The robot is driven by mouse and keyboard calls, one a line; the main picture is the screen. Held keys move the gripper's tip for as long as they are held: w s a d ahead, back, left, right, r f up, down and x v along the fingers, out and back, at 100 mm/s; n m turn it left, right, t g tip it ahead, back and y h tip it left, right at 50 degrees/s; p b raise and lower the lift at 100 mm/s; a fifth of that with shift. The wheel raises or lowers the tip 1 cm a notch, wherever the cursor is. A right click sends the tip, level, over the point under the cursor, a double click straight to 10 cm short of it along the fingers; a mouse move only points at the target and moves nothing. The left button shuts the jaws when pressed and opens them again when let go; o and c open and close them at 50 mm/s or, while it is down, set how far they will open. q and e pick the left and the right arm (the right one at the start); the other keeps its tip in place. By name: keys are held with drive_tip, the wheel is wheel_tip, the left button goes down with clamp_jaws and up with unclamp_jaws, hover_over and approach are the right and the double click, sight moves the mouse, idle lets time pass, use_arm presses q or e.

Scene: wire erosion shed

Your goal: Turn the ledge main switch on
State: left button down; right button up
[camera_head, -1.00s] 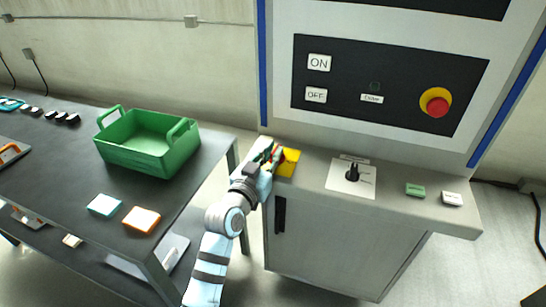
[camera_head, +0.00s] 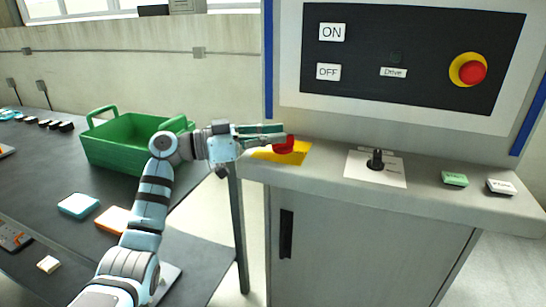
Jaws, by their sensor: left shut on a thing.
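The main switch, a red knob (camera_head: 289,147) on a yellow plate (camera_head: 296,155), is at the left end of the grey ledge. My left gripper (camera_head: 279,138) reaches in from the left and is shut on the red knob. The fingers hide part of the knob, so which way it is turned cannot be told. A black rotary switch (camera_head: 376,160) on a white plate (camera_head: 398,175) stands farther right on the ledge, clear of the gripper. My right gripper is not in view.
Green and white blocks (camera_head: 455,179) (camera_head: 501,187) lie on the ledge's right. Above it, a black panel (camera_head: 420,85) carries ON and OFF labels and a red emergency button (camera_head: 472,72). A dark table with a green crate (camera_head: 118,155) is left.

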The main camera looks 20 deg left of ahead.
use_arm(q)
drive_tip(key=shift+w+f+m+g+h+b, duration=0.15)
drive_tip(key=shift+m+g+h+b, duration=0.25)
drive_tip(key=shift+m+g+h, duration=0.55)
drive_tip(key=shift+g, duration=0.75)
drive_tip(key=shift+m, duration=0.25)
drive_tip(key=shift+f, duration=0.1)
drive_tip(key=c, duration=1.7)
unclamp_jaws()
drive_tip(key=shift+w, duration=0.15)
drive_tip(key=shift+o, duration=0.2)
drive_tip(key=v, duration=1.2)
drive_tip(key=shift+r, duration=0.25)
